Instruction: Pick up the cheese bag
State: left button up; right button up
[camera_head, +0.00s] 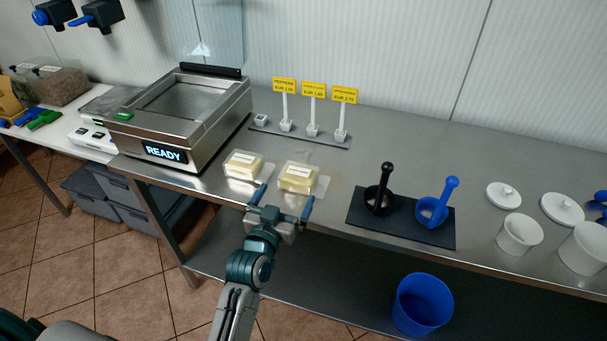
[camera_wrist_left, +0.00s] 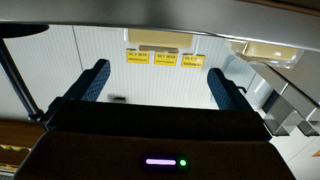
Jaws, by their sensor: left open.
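Two clear bags with pale yellow cheese and white labels lie on the steel counter. The left cheese bag (camera_head: 243,165) is beside the machine, and the right cheese bag (camera_head: 298,178) is a little nearer the front edge. My left gripper (camera_head: 288,192) is open and empty, its blue fingers spread at the counter's front edge, just in front of the right bag. In the left wrist view a bag (camera_wrist_left: 160,39) shows at the top between the open fingers (camera_wrist_left: 160,70), apart from them. Another bag (camera_wrist_left: 270,50) shows at upper right. My right gripper is not in view.
A steel machine reading READY (camera_head: 190,115) stands left of the bags. A rack with yellow price signs (camera_head: 300,138) is behind them. A dark mat (camera_head: 405,228) with black and blue tools lies right. White pots (camera_head: 519,234) stand farther right. A blue bin (camera_head: 422,302) is below.

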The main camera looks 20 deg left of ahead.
aim_at(299, 172)
pick_arm(q)
jog(key=w+p, duration=0.1)
jog(key=w, duration=0.3)
jog(key=shift+r, duration=0.15)
jog(key=shift+w, duration=0.55)
jog(key=w, duration=0.1)
jog(key=w+p, duration=0.1)
jog(key=w, duration=0.1)
jog(key=w+p, duration=0.1)
jog(key=shift+w+d, duration=0.15)
jog(key=shift+d, duration=0.1)
jog(key=shift+w+f, duration=0.25)
jog(key=shift+w, duration=0.15)
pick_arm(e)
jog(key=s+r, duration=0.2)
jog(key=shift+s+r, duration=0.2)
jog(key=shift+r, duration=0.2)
pick_arm(q)
jog(key=c, duration=1)
jog(key=shift+o, duration=0.2)
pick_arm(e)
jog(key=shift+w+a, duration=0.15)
